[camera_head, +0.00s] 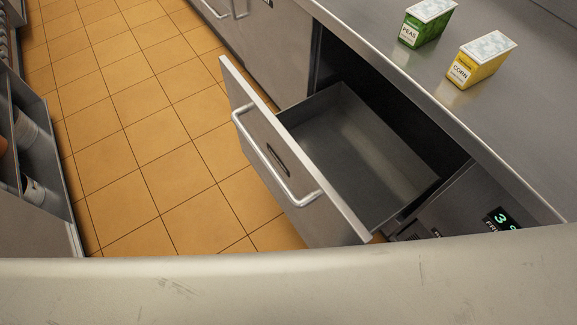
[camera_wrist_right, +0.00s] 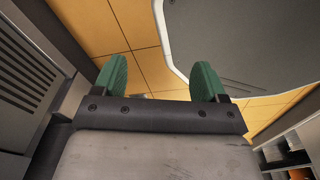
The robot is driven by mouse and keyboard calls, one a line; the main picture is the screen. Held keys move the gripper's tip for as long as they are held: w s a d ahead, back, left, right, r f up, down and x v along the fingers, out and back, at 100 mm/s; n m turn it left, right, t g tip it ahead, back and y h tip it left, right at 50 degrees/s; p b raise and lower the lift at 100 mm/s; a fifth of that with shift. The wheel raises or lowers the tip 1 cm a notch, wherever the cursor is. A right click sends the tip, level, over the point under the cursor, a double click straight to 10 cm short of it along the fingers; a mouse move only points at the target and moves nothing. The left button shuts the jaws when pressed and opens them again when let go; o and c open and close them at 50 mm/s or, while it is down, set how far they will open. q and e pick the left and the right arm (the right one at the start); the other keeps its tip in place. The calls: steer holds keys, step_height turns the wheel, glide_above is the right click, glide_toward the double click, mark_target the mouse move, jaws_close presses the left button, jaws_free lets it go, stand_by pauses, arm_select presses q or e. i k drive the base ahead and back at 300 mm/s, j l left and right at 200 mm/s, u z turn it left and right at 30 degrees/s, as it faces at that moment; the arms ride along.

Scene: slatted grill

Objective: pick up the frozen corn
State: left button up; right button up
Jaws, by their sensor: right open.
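The frozen corn (camera_head: 480,61) is a yellow box with a pale top, marked CORN. It stands on the steel counter at the upper right of the head view. No gripper shows near it there. My right gripper (camera_wrist_right: 160,82) shows in the right wrist view, with two green fingers spread apart and nothing between them. Orange floor tiles show beyond the fingers. The corn is not visible in the right wrist view. My left gripper is in neither view.
A green peas box (camera_head: 428,22) stands on the counter (camera_head: 385,45) left of the corn. Below the counter, an empty drawer (camera_head: 345,150) is pulled open, its handle (camera_head: 270,165) facing the tiled floor (camera_head: 150,110). An open shelf unit (camera_head: 38,150) stands at the far left.

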mark_target(480, 59)
steer(key=z, duration=1.3)
steer(key=i+l, duration=0.1)
steer(key=l, duration=0.25)
steer(key=i+l, duration=0.1)
steer(key=l, duration=0.3)
steer(key=i+l, duration=0.1)
steer(key=l, duration=0.25)
steer(key=i+l, duration=0.1)
steer(key=l, duration=0.25)
steer(key=k+z, duration=0.05)
